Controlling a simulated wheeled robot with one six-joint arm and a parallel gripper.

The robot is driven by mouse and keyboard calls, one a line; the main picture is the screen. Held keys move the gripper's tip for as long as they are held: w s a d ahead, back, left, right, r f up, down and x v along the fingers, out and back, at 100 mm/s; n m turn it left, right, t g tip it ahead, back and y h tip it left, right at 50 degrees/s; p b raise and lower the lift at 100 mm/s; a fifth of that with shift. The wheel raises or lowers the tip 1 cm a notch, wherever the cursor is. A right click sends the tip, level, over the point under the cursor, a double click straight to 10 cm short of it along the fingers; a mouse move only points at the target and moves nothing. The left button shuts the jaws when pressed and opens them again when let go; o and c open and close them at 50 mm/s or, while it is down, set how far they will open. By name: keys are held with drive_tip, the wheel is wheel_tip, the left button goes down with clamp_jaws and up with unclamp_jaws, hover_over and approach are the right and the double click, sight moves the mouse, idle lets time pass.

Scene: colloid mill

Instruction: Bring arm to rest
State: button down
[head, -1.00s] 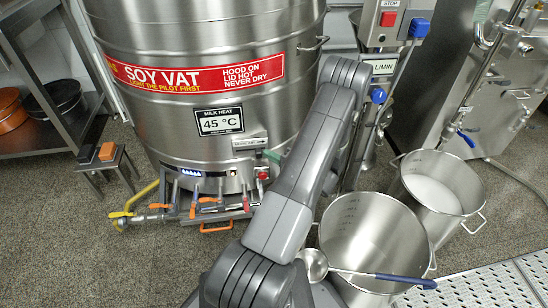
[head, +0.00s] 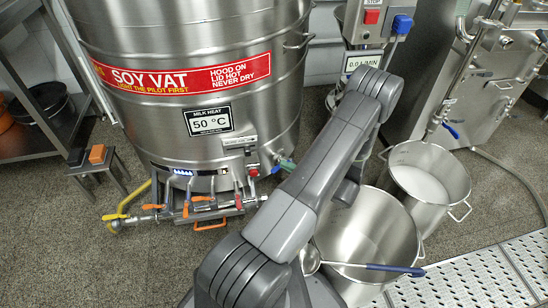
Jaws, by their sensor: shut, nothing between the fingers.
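My grey arm rises from the bottom of the head view, its elbow bent at the upper right, in front of the vat's right side. A further link drops behind it towards the large steel pot (head: 365,232). My gripper does not show; the arm hides that area. The soy vat (head: 150,50) stands upright at the left, its milk heat display (head: 208,120) reading 50 °C. Blue lights show at its base, above a row of valve handles (head: 203,205).
A ladle (head: 375,267) with a blue handle lies across the large pot's rim. A smaller pot (head: 430,190) with white contents stands at right. Open floor lies front left.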

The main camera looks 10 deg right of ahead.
drive_tip(key=v, duration=0.2)
drive_tip(key=shift+s+d, duration=0.2)
drive_tip(key=shift+w+a, duration=0.1)
drive_tip(key=b+x, duration=0.1)
drive_tip(key=x, duration=1.2)
drive_tip(key=shift+w+d+b, duration=0.2)
drive_tip(key=shift+d+b, duration=0.05)
drive_tip(key=shift+b, duration=0.1)
drive_tip(key=shift+f, duration=0.1)
